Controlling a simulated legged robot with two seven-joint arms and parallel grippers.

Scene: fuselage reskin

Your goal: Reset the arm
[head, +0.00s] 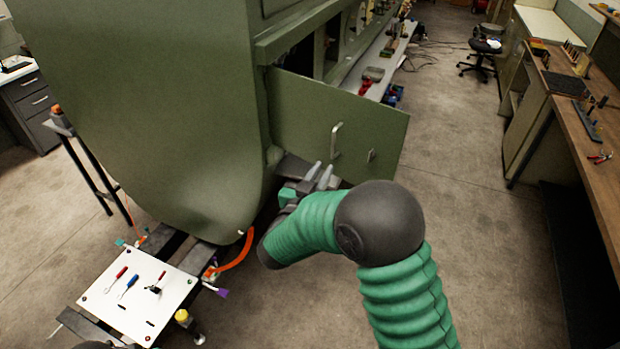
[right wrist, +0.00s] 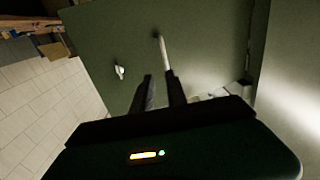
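My right arm (head: 395,285), green and ribbed with a dark grey elbow, comes in from the bottom of the head view and reaches forward. My right gripper (head: 322,174) is in front of the lower part of a green hinged panel (head: 310,115). Its two fingers show apart with nothing between them, also in the right wrist view (right wrist: 161,90). A pale bar handle (head: 336,140) is on the panel just beyond the fingertips; in the right wrist view the handle (right wrist: 163,50) lines up close to one fingertip. Contact cannot be told. My left gripper is not in view.
The large green fuselage body (head: 160,100) fills the left. A white tool board (head: 137,297) with several screwdrivers stands low left, near an orange hose (head: 237,255). A wooden workbench (head: 575,110) runs along the right. The floor (head: 470,230) between is clear.

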